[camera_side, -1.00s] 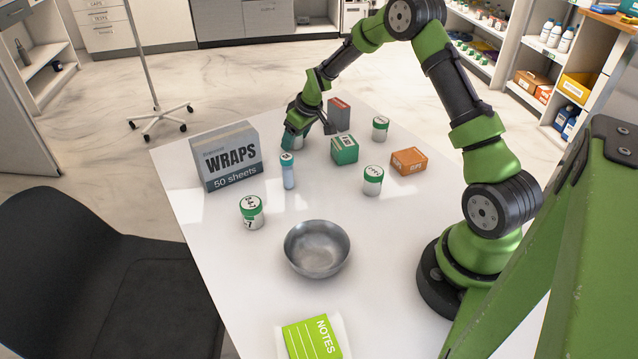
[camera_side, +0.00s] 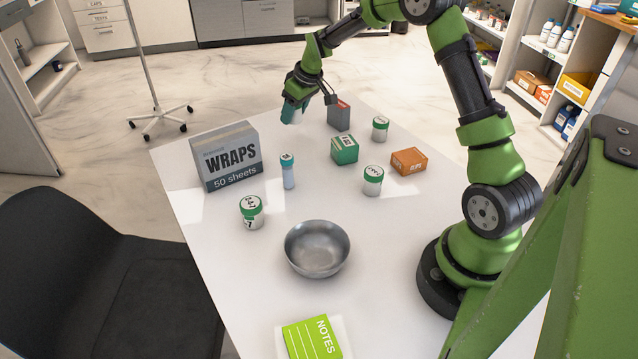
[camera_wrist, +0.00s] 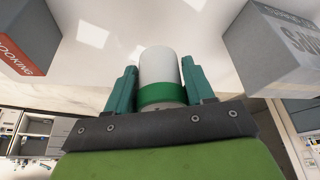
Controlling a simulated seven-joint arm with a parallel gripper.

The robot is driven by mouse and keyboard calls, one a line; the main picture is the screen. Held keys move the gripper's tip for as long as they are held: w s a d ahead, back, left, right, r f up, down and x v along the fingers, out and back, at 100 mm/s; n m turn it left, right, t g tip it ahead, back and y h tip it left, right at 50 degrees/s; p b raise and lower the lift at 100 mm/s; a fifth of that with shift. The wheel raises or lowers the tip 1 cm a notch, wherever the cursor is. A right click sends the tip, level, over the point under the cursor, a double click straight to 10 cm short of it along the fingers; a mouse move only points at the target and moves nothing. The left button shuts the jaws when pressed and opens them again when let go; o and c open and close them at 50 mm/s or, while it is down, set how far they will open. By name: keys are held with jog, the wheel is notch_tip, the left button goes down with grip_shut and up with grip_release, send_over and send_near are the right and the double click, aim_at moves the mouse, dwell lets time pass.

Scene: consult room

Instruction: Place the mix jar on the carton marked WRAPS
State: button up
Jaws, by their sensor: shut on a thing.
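The grey carton marked WRAPS (camera_side: 226,158) stands upright at the table's left edge in the side view. My gripper (camera_side: 296,107) is shut on a white jar (camera_side: 291,117) with a green lid, behind and to the right of that carton, in the air above the table's far part. In the wrist view the jar (camera_wrist: 160,78) sits between my gripper's two green fingers (camera_wrist: 160,92), its lid at the fingers. A grey carton (camera_wrist: 270,50) with partial lettering shows at the right there.
Green-lidded jars stand at front left (camera_side: 251,212), middle (camera_side: 372,181) and back right (camera_side: 380,130). A blue tube (camera_side: 288,172) stands beside the WRAPS carton. Green (camera_side: 344,149), orange (camera_side: 408,161) and grey-red (camera_side: 339,114) boxes and a metal bowl (camera_side: 317,249) are on the table.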

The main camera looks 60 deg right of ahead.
jog(key=s+a+r+n, duration=0.1)
jog(key=a+r+n, duration=0.1)
jog(key=a+r, duration=0.6)
jog(key=shift+s+a+r+y, duration=0.25)
jog(key=shift+s+a+y, duration=0.15)
jog(key=shift+a, duration=0.4)
jog(key=shift+n+y, duration=0.3)
jog(key=shift+n, duration=0.6)
jog(key=s+a, duration=0.1)
jog(key=a, duration=0.1)
jog(key=s+a+r, duration=0.1)
jog(key=a, duration=0.1)
jog(key=s+a, duration=0.2)
jog(key=shift+r, duration=0.4)
jog(key=n, duration=0.2)
send_over(218, 135)
jog(key=s, duration=0.1)
jog(key=f, duration=0.2)
jog(key=shift+s+d+f+g+y, duration=0.1)
jog(key=shift+d+f+g+y, duration=0.2)
jog(key=shift+f, duration=0.05)
jog(key=shift+s+f, duration=0.1)
jog(key=shift+f, duration=1.6)
jog(key=shift+f, duration=0.15)
